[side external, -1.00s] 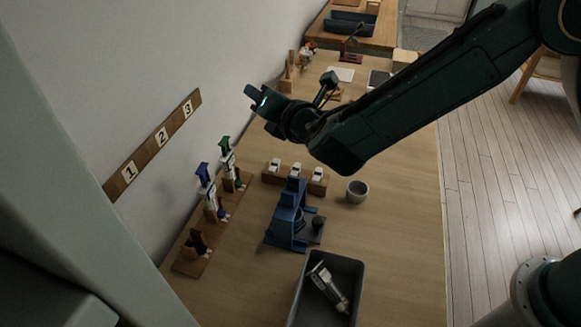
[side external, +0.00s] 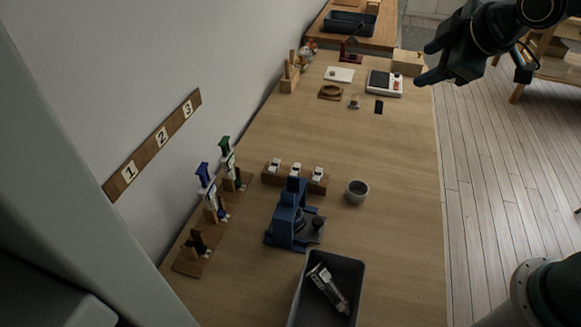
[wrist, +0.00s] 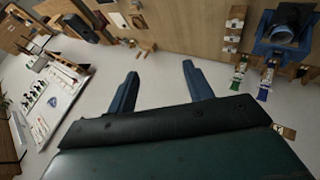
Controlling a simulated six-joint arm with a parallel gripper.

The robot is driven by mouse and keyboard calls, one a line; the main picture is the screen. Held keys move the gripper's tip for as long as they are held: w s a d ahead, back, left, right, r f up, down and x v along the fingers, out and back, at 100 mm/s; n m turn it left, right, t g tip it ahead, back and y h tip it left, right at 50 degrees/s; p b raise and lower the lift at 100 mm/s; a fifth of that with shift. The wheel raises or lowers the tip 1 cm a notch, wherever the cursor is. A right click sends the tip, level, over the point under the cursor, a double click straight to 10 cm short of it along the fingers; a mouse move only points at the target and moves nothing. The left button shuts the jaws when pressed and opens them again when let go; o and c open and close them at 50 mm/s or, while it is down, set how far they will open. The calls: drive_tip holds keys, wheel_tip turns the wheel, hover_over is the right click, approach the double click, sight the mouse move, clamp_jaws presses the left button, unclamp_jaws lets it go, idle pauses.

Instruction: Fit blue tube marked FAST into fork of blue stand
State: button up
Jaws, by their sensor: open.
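A blue-topped piece (side external: 204,175) stands upright with white and dark parts on a wooden base (side external: 217,212) by the wall. A matching green-topped one (side external: 226,148) is behind it, and a dark piece (side external: 197,243) is on a base in front. No FAST marking is legible, and I cannot tell tube from stand or fork here. A larger blue frame (side external: 286,222) stands on the table to the right; it also shows in the wrist view (wrist: 268,47). My gripper (side external: 428,62) is open and empty, high at the upper right, far from these. Its spread fingers (wrist: 160,70) show in the wrist view.
A grey bin (side external: 358,272) holding a silvery tube (side external: 328,287) is at the front. A wooden rack (side external: 318,187) with white-capped pieces and a grey cup (side external: 357,191) stand behind the blue frame. The table's middle (side external: 340,135) is clear. A scale (side external: 384,83) is farther back.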

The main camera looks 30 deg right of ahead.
drive_tip(key=s+d+f+m+g+y, duration=0.1)
drive_tip(key=s+d+m+g, duration=0.2)
drive_tip(key=s+m, duration=0.6)
drive_tip(key=s, duration=1.1)
drive_tip(key=shift+s+f+y, duration=0.2)
drive_tip(key=shift+s+y, duration=0.1)
drive_tip(key=shift+s, duration=0.05)
drive_tip(key=o, duration=0.5)
drive_tip(key=shift+w, duration=0.1)
